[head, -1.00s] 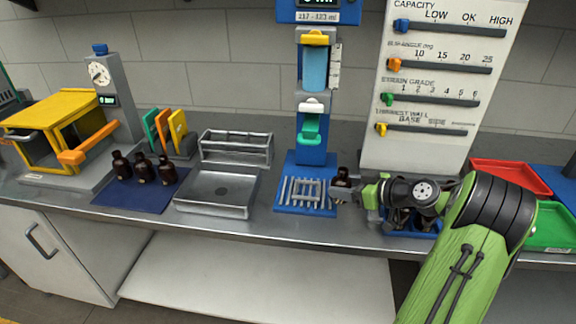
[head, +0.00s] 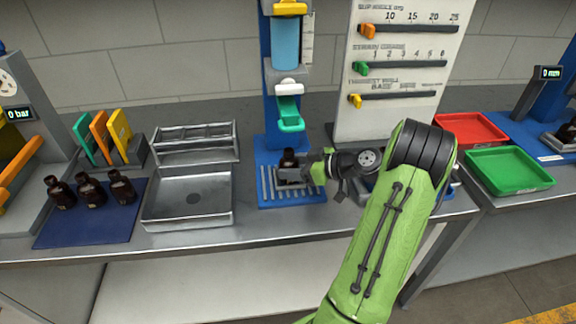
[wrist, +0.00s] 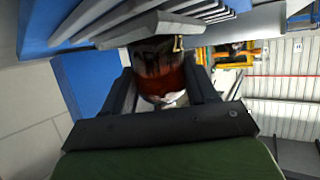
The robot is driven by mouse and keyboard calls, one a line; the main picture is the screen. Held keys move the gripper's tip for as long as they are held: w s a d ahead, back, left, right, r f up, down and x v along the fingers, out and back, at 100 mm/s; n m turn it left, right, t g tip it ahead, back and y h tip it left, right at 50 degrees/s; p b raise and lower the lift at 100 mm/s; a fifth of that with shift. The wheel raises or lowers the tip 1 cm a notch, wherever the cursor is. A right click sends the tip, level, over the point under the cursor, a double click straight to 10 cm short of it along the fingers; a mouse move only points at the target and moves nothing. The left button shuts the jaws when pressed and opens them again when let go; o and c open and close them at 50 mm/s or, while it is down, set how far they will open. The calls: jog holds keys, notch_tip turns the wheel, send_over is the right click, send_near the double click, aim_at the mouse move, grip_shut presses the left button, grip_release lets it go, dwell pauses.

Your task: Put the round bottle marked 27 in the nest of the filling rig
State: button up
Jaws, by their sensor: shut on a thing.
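A dark amber bottle (head: 289,160) is at the filling rig (head: 281,100), above or in its slatted nest (head: 277,194). My gripper (head: 300,172) is shut on this bottle, reaching in from the right. In the wrist view the bottle (wrist: 160,75) sits between both fingers, close to the grey slats. I cannot read a number on it, and I cannot tell whether its base touches the nest. The rig's green nozzle part (head: 290,110) is above the bottle.
Several amber bottles (head: 92,188) stand on a dark blue mat (head: 80,228) at left. A metal tray (head: 188,198) and a rack (head: 195,140) lie between mat and rig. Red (head: 468,129) and green (head: 510,168) trays are at right.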

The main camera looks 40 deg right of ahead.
jog(key=shift+s+d, duration=0.1)
jog(key=shift+s, duration=0.15)
jog(key=shift+w+f+b, duration=0.1)
jog(key=shift+f+b, duration=0.05)
jog(key=shift+b, duration=0.15)
jog(key=o, duration=1.2)
jog(key=shift+w, duration=0.1)
jog(key=p+v, duration=0.2)
jog(key=v, duration=1)
